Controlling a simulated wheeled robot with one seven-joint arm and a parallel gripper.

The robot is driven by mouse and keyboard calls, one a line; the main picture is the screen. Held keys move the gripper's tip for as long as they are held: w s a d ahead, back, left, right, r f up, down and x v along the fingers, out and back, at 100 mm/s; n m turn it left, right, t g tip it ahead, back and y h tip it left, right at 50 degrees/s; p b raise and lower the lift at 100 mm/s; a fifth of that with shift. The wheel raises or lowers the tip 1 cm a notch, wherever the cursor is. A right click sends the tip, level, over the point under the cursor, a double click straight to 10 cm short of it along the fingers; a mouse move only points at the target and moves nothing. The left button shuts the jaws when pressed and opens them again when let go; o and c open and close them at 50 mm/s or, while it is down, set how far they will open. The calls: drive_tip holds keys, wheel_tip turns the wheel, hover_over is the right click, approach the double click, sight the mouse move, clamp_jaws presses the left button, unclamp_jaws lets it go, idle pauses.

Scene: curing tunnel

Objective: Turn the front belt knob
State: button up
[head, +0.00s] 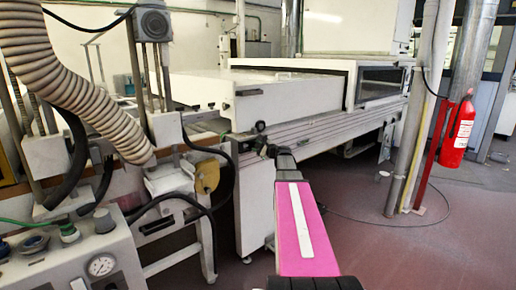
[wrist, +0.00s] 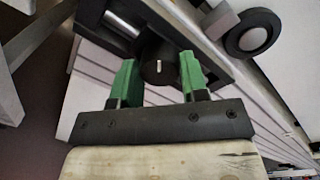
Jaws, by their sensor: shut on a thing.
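The belt knob (wrist: 158,50) is a round black knob with a short white mark that stands upright in the wrist view. My gripper (wrist: 158,75) has its green fingers on either side of the knob and is shut on it. In the head view my gripper (head: 272,151) is at the near end of the conveyor's side rail, at the end of my pink arm link. The knob cannot be made out clearly there.
A larger round black part with a pale centre (wrist: 253,38) sits close to the right of the knob. The long white tunnel machine (head: 300,100) extends behind. A ribbed hose (head: 85,85) hangs at left. A red fire extinguisher (head: 457,135) is at right, with open floor before it.

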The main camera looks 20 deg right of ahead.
drive_tip(key=shift+n, duration=0.3)
drive_tip(key=o, duration=0.9)
drive_tip(key=shift+s, duration=0.15)
drive_tip(key=v, duration=1)
drive_tip(key=shift+s+d, duration=0.1)
drive_tip(key=shift+s, duration=0.2)
drive_tip(key=shift+f, duration=0.1)
